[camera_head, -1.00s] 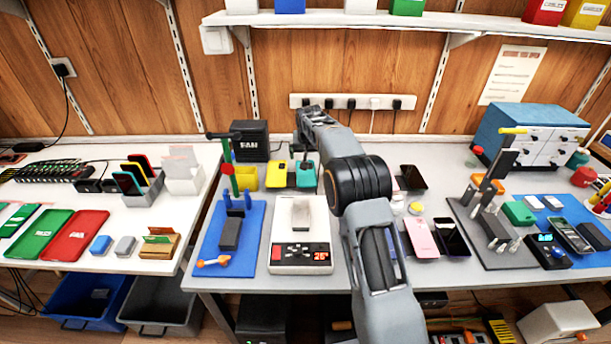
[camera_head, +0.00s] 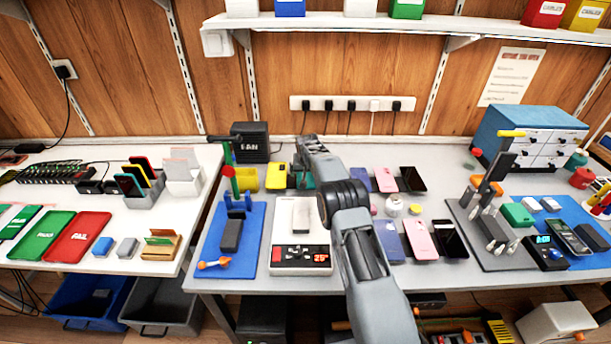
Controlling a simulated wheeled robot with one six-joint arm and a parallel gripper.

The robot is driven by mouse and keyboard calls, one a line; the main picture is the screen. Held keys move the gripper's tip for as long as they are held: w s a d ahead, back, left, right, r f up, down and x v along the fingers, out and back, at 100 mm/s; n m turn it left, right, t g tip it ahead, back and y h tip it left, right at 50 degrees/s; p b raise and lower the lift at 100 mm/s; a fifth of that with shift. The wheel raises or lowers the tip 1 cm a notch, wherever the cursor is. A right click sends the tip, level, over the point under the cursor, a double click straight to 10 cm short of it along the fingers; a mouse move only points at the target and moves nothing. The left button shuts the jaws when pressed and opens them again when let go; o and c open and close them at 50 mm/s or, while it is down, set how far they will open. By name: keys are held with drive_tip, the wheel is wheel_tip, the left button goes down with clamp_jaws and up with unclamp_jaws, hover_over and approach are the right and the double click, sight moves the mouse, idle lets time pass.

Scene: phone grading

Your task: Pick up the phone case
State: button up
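I cannot tell for sure which item is the phone case. A yellow phone-shaped item (camera_head: 277,176) stands at the back of the middle bench, just left of my arm. A pink phone-shaped item (camera_head: 420,239), a blue one (camera_head: 389,240) and a dark one (camera_head: 450,238) lie right of my arm. Behind them lie a smaller blue one (camera_head: 361,180), a pink one (camera_head: 385,179) and a dark one (camera_head: 412,178). My gripper (camera_head: 308,143) is at the far end of my arm, near the back of the bench. Its fingers are not clear and I see nothing held.
A teal item (camera_head: 305,178) is partly behind my arm. A grey mat with another press (camera_head: 497,258) is at right. A black box (camera_head: 250,141) stands behind.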

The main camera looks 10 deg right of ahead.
drive_tip(key=shift+w+f, duration=0.15)
drive_tip(key=shift+f, duration=0.3)
drive_tip(key=shift+c, duration=0.2)
drive_tip(key=c, duration=0.7)
drive_tip(key=shift+r, duration=0.1)
